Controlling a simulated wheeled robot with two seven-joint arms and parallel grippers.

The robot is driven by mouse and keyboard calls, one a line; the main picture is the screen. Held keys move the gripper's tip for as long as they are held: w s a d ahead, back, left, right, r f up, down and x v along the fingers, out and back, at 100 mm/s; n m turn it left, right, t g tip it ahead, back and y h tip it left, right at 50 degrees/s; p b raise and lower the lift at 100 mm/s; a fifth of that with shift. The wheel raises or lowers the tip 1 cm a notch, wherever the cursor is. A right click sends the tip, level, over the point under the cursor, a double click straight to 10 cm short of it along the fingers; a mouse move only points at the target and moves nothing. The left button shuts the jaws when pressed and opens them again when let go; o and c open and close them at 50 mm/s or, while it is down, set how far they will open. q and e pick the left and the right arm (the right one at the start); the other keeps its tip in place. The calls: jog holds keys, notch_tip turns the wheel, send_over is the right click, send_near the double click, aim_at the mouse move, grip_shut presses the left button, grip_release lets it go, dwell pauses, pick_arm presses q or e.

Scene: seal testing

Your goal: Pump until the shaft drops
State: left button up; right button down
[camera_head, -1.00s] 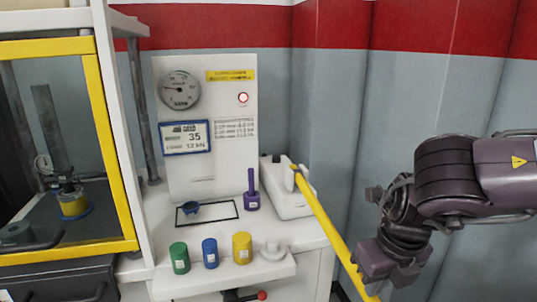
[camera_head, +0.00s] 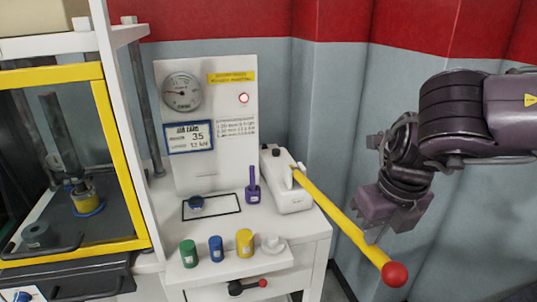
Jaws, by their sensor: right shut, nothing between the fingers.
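A yellow pump lever (camera_head: 335,220) with a red ball end (camera_head: 394,274) slopes down to the right from a white pump block (camera_head: 289,190). My right gripper (camera_head: 374,238) is shut and empty, with its fingertips at the lever's outer part, short of the red ball. I cannot tell whether they touch it. Behind the yellow-framed guard (camera_head: 122,160) on the left, a grey upright shaft (camera_head: 52,128) stands above a yellow and blue seal piece (camera_head: 85,198). My left gripper is out of view.
Green (camera_head: 188,253), blue (camera_head: 215,249) and yellow (camera_head: 244,243) cylinders stand on the front shelf. A purple piece (camera_head: 253,188) stands by the pump.

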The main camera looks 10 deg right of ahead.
pick_arm(q)
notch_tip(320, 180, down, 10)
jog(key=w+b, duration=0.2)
jog(key=b, duration=0.9)
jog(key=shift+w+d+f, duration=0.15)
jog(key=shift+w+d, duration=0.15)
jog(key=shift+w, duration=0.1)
pick_arm(e)
notch_tip(320, 180, down, 14)
jog(key=shift+s+r, duration=0.2)
jog(key=shift+s, duration=0.1)
jog(key=shift+r, duration=0.1)
